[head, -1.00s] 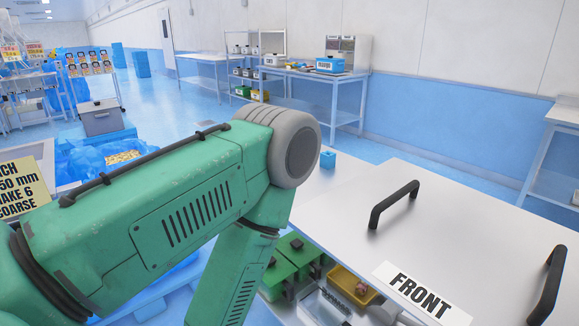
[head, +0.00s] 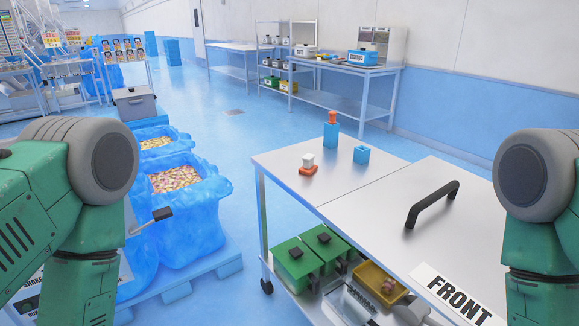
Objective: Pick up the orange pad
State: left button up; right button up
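A flat orange-red piece (head: 308,171) lies on the steel table (head: 285,186) near its far left corner, with a small white block (head: 308,159) on top of it. A tall blue block (head: 331,136) with an orange top piece (head: 332,118) stands behind it to the right. I cannot tell which orange piece is the pad. My green arms come in at the left and right edges, but both grippers are out of the frame.
A blue cube (head: 361,154) stands near the blue block. A black handle (head: 432,204) rises from the tabletop, with a FRONT label (head: 457,298) before it. Green boxes (head: 297,262) and a yellow bin (head: 380,284) sit below. Blue-lined bins of snacks (head: 203,215) stand to the left.

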aim_at(309, 168)
jog(key=u, duration=1.25)
jog(key=z, duration=1.7)
jog(key=i+j+z, duration=0.15)
jog(key=j+z, duration=0.25)
jog(key=i+j+z, duration=0.15)
jog(key=z, duration=0.2)
jog(key=j+z, duration=0.8)
jog(key=i, duration=0.05)
